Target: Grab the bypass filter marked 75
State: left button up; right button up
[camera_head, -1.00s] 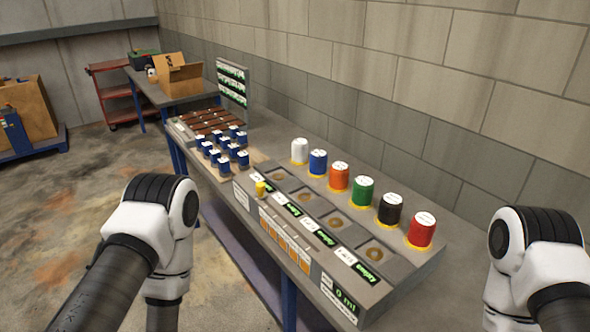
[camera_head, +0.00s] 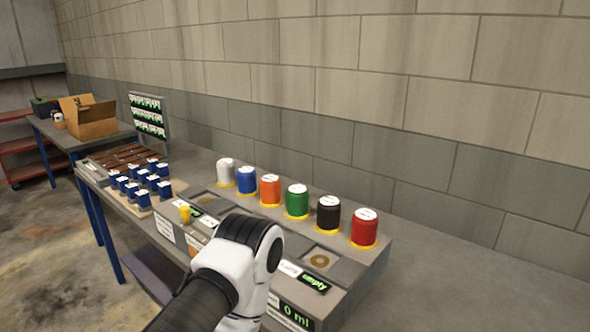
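Several small blue canisters with white tops (camera_head: 141,185) stand in rows on a pale board at the left of the bench. Their markings are too small to read, so I cannot tell which is marked 75. My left arm's white and black joint comes in at the bottom middle, in front of the bench station. It hides part of the recessed squares and the front panel. My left gripper is out of view below the frame. My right arm and gripper are not in view.
A row of white, blue, orange, green, black and red cylinders (camera_head: 297,201) stands along the back of the grey bench station. A small yellow piece (camera_head: 185,214) sits near the canisters. A label board (camera_head: 148,116) stands behind. A cardboard box (camera_head: 88,117) is on the far table. Bench right is bare.

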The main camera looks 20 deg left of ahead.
aim_at(226, 168)
jog(key=j+z, duration=0.2)
jog(key=j, duration=0.2)
jog(key=j+z, duration=0.2)
jog(key=j, duration=0.2)
jog(key=k+j+z, duration=0.2)
jog(key=j, duration=0.2)
jog(key=j+z, duration=0.2)
jog(key=j, duration=0.2)
jog(key=k+j+z, duration=0.2)
jog(key=j, duration=0.15)
